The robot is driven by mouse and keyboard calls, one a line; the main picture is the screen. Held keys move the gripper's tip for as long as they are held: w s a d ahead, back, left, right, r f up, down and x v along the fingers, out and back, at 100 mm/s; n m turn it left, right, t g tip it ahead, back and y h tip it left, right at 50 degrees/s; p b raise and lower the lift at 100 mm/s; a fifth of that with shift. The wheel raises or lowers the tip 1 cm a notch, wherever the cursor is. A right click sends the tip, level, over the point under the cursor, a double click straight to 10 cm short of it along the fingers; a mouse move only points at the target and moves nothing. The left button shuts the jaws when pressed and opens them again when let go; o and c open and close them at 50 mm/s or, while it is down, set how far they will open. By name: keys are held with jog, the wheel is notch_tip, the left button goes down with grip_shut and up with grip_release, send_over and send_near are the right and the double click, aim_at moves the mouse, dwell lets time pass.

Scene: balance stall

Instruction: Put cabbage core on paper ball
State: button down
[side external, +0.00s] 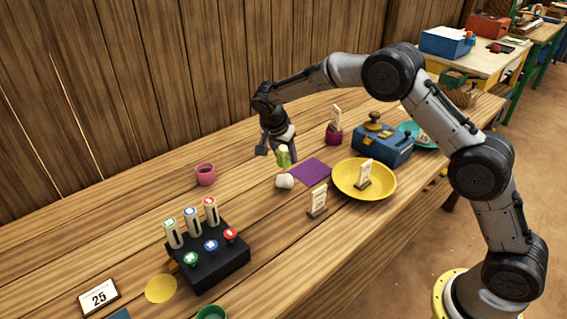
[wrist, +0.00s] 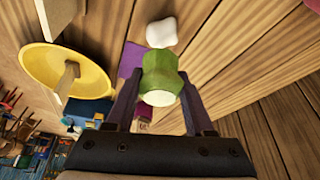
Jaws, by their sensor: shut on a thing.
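The cabbage core (side external: 283,157) is a small pale-green piece held between the fingers of my gripper (side external: 280,155). In the wrist view the cabbage core (wrist: 161,80) sits between the two dark fingers of my gripper (wrist: 160,95), its whitish end towards the camera. The paper ball (side external: 284,181) is a white crumpled lump on the wooden table, just below the held core in the side view. In the wrist view the paper ball (wrist: 162,32) shows just beyond the core. The core looks raised above the table; the exact gap to the ball is unclear.
A purple mat (side external: 309,171) lies right of the ball, then a yellow dish (side external: 385,190) holding a card stand (side external: 364,172). A pink cup (side external: 205,174) stands left. A black block with levers (side external: 215,265) is in front. A blue scale (side external: 383,147) stands behind.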

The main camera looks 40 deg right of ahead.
aim_at(284, 163)
jog(key=shift+w+f, duration=0.3)
jog(key=shift+f, duration=1.55)
jog(key=shift+f, duration=0.2)
jog(key=shift+c, duration=1.4)
grip_release()
jog(key=shift+r, duration=0.15)
